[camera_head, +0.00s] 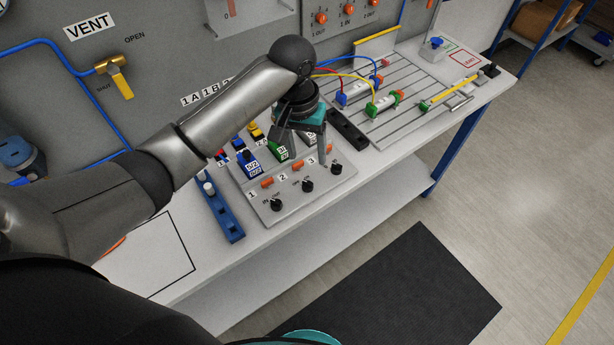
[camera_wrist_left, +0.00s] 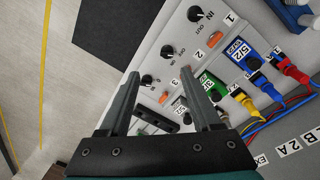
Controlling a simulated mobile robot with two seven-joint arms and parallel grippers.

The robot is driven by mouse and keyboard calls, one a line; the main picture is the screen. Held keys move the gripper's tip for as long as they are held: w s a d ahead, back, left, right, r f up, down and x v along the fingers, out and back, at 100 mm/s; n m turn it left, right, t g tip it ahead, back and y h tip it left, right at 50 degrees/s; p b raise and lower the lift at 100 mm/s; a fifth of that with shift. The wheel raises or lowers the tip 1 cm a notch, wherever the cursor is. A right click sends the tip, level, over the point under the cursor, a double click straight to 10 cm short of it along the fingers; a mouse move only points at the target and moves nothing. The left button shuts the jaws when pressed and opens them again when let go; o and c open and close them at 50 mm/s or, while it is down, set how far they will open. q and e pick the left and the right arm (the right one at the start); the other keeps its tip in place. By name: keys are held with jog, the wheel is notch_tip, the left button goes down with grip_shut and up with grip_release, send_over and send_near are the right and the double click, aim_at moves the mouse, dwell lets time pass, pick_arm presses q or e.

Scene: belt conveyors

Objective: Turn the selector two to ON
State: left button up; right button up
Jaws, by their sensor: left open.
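Selector two is the middle black knob (camera_head: 308,186) on the sloped grey panel (camera_head: 272,212), between knob one (camera_head: 277,204) and knob three (camera_head: 336,168). In the left wrist view, selector two (camera_wrist_left: 167,51) shows beyond the fingertips, beside the "2" label and an orange piece (camera_wrist_left: 186,73). Its small ON/OFF marks are hard to read, so I cannot tell its setting. My left gripper (camera_head: 302,152) is open above the panel, behind the knob row, pointing down. In the wrist view its fingers (camera_wrist_left: 160,76) are apart with nothing held. My right gripper is not in view.
Blue (camera_wrist_left: 240,54), green (camera_wrist_left: 211,84) and other coloured valve blocks with hoses stand behind the knobs. A blue rail (camera_head: 221,206) lies left of the panel. A slotted plate (camera_head: 385,110) with cylinders is at right. The bench's front edge is clear.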

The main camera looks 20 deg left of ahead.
aim_at(307, 182)
pick_arm(q)
jog(key=f, duration=0.4)
jog(key=f+b, duration=0.1)
jog(key=f, duration=0.3)
jog(key=w+f+b, duration=0.1)
jog(key=f, duration=0.3)
jog(key=shift+a+f, duration=0.1)
jog(key=shift+f, duration=0.3)
jog(key=shift+c, duration=0.2)
jog(key=shift+w, duration=0.1)
grip_shut()
